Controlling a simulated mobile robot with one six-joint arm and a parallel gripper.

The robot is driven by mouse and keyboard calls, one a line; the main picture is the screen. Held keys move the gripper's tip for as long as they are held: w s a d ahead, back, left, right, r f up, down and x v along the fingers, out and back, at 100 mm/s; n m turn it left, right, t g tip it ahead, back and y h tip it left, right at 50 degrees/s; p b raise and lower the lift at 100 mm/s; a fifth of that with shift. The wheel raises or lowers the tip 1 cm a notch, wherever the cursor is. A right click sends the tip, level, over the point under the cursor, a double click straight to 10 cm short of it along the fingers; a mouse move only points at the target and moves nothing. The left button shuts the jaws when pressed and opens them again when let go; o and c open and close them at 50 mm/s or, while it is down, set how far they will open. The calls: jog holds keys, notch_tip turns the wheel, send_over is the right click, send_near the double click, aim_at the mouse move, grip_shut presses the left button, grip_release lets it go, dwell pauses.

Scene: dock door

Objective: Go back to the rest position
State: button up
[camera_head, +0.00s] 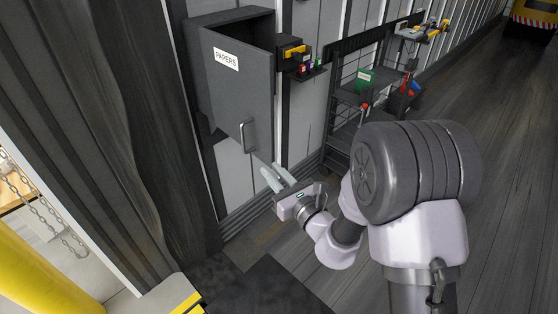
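My gripper (270,172) is in the middle of the view, low in front of the wall. Its two pale grey fingers point up and to the left, with a narrow gap between them, and nothing shows between them. It is just below and to the right of the handle (249,136) of a grey cabinet (233,16), and looks apart from it. The cabinet door (238,90), labelled PAPERS, stands open, with a dark interior showing at its upper right. The inside is mostly hidden behind the door.
A small shelf (312,74) with a yellow device (293,51) is right of the cabinet. A dark rack (345,97) holds a green box (365,80). A dark curtain (150,130) and yellow post (40,275) are left. Floor (500,170) is clear at right.

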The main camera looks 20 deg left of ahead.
jog(key=s+a+r+n+g+y+b, duration=0.1)
jog(key=s+r+n+g+y+b, duration=0.15)
jog(key=s+r+n+g, duration=0.75)
jog(key=s+d+n+h, duration=0.1)
jog(key=s+d+n, duration=0.25)
jog(key=s, duration=0.55)
jog(key=s+d+f+n+t+h, duration=0.1)
jog(key=d+h, duration=0.3)
jog(key=d, duration=0.4)
jog(key=s+d+f+n+t+h+b, duration=0.1)
jog(key=s+d+n+h, duration=0.3)
jog(key=d, duration=0.4)
jog(key=s+d+f+n+t+h+b, duration=0.1)
jog(key=s+d+f+n+h, duration=0.1)
jog(key=d+h, duration=0.3)
jog(key=d+n, duration=0.1)
jog(key=d, duration=0.2)
jog(key=shift+s+f+t, duration=0.3)
jog(key=shift+s+t, duration=0.1)
